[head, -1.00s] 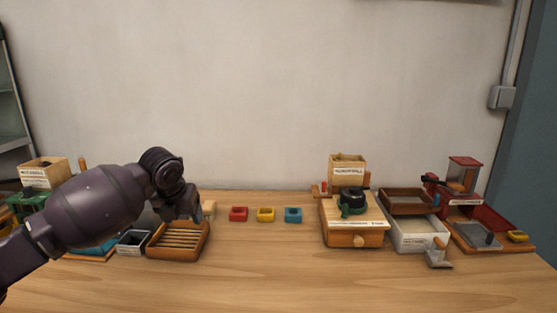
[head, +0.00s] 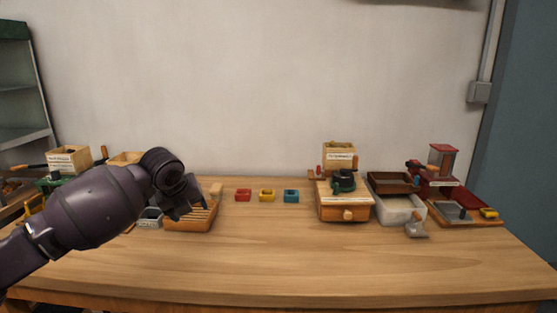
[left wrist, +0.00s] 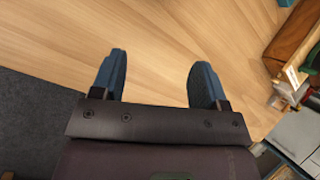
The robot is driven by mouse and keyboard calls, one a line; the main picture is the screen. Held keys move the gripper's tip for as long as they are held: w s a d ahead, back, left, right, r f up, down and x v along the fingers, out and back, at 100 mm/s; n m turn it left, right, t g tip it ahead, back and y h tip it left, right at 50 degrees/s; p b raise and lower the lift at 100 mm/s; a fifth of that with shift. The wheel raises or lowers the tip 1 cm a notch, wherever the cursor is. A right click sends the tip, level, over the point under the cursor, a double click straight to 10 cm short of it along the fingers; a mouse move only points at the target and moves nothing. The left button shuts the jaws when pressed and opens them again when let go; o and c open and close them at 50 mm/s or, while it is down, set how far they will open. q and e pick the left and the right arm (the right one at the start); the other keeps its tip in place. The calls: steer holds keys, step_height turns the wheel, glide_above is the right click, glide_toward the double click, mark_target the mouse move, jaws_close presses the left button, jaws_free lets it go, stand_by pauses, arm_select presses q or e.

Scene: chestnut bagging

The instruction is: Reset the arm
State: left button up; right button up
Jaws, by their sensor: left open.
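My left gripper (head: 182,213) is in the head view at the left, in front of the slatted wooden tray (head: 190,224). In the left wrist view its two blue-grey fingers (left wrist: 155,82) stand wide apart. Nothing is between them, and bare table and some dark floor lie beyond. My left arm comes in from the left and hides part of the things behind it. My right gripper is in neither view.
A wooden drawer box (head: 343,207), a white bin (head: 394,213), a scoop (head: 417,229) and a red machine (head: 436,178) stand at right. The table's front (head: 330,260) is clear.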

arm_select(q)
steer(key=w+d+r+n+t+h, duration=0.1)
steer(key=d+r+n+t+h, duration=0.2)
steer(key=d+r+n+t, duration=0.3)
steer(key=s+d+f+n+t+h+p, duration=0.1)
steer(key=s+d+f+n+t+h, duration=0.15)
steer(key=s+f+n, duration=0.65)
steer(key=s+a+f+n+g+y+p, duration=0.1)
steer(key=s+a+f+n, duration=0.3)
steer(key=s+f, duration=0.4)
steer(key=s+a+f+n+g+y+p, duration=0.1)
steer(key=s+a+f+n+y, duration=0.2)
steer(key=s, duration=1.5)
steer(key=s+a+f+n+g+y+p, duration=0.1)
steer(key=s+a+f+n, duration=0.5)
steer(key=s+f, duration=0.7)
steer(key=shift+a+f+n+g+y, duration=0.25)
steer(key=shift+f+n+g+y, duration=0.1)
steer(key=shift+f+n+y, duration=0.45)
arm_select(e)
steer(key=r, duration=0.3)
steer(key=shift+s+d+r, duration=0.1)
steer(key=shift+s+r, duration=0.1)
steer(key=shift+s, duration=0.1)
arm_select(q)
steer(key=shift+r, duration=0.2)
